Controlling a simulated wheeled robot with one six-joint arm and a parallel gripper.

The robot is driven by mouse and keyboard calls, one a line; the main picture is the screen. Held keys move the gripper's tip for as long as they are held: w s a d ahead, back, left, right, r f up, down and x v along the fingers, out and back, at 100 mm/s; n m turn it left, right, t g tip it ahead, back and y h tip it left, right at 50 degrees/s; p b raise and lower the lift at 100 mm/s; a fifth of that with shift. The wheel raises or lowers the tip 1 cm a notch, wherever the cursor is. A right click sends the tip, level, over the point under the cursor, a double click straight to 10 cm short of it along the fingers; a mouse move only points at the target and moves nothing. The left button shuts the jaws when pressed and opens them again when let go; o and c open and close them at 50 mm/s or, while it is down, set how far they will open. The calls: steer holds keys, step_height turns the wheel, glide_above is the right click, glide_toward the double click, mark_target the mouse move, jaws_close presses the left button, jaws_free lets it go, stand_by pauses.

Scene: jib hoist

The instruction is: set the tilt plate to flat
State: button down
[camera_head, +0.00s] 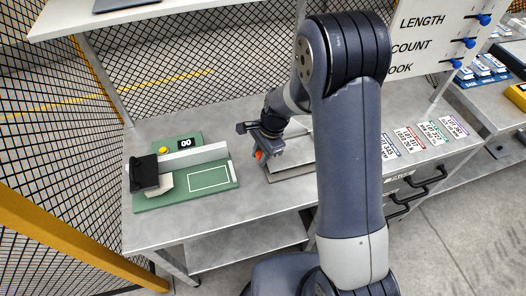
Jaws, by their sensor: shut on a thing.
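The tilt plate (300,151) appears to be the grey metal plate on the bench, right of the green board. My arm hides its right part, and its exact tilt cannot be told from here. My gripper (259,148) is over the plate's left end, pointing down. It is shut on a small orange-red knob (258,155) there. The fingers cover most of the knob, and how it joins the plate is hidden.
A green board (208,187) with a white rail, a black-and-white device (147,174) and a small display (184,144) is to the left. Label cards (410,138) lie right of my arm. A panel with blue knobs (469,43) stands behind. Mesh fencing borders the left.

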steer(key=c, duration=1.5)
jaws_free()
steer(key=shift+a, duration=0.15)
steer(key=shift+r, duration=0.1)
steer(key=v, duration=1)
steer(key=shift+r+b, duration=0.25)
steer(key=shift+b, duration=0.05)
